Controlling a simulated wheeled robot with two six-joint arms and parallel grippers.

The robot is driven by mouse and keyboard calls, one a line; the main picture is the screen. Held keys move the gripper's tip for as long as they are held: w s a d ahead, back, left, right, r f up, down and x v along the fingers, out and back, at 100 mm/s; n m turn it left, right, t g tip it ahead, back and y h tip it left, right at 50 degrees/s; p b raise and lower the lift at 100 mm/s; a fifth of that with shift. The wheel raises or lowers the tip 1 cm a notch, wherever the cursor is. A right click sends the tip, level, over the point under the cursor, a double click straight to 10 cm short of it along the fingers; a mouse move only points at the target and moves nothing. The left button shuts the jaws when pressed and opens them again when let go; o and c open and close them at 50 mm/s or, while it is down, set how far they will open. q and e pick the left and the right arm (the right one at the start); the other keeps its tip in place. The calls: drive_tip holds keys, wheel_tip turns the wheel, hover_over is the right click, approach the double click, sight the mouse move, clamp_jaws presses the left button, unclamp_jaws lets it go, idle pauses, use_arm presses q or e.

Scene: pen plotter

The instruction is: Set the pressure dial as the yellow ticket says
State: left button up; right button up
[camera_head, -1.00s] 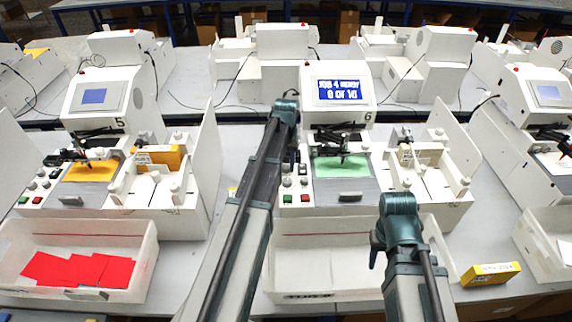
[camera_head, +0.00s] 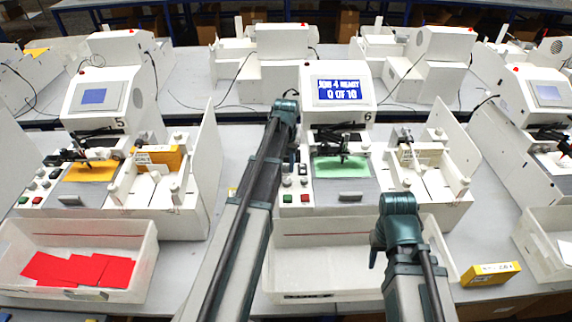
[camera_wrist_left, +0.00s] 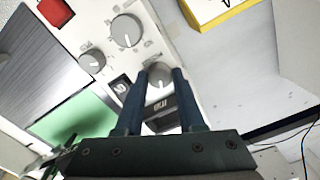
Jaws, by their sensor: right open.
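The pressure dial (camera_wrist_left: 159,76) is a small grey knob on the white control panel of plotter 6. In the left wrist view the two dark fingers of my left gripper (camera_wrist_left: 160,72) stand on either side of it and appear to touch its sides. In the head view this gripper is hidden behind my arm. The yellow ticket (camera_wrist_left: 222,12) shows partly at the top of the left wrist view, its text mostly cut off. A sliver of yellow (camera_head: 232,191) shows left of the panel. My right gripper (camera_head: 378,248), mostly hidden, hangs over the front tray, apart from the panel.
A red button (camera_wrist_left: 55,13) is at the panel corner. Plotter 6's screen (camera_head: 338,91) reads job 4 ready. A white tray (camera_head: 320,240) stands in front; a yellow box (camera_head: 490,274) lies right.

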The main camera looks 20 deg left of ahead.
sight(286, 167)
use_arm(q)
drive_tip(key=o, duration=0.4)
drive_tip(key=shift+r, duration=0.1)
wheel_tip(286, 167, up, 14)
drive_tip(key=p, duration=1.4)
drive_tip(key=shift+f, duration=0.2)
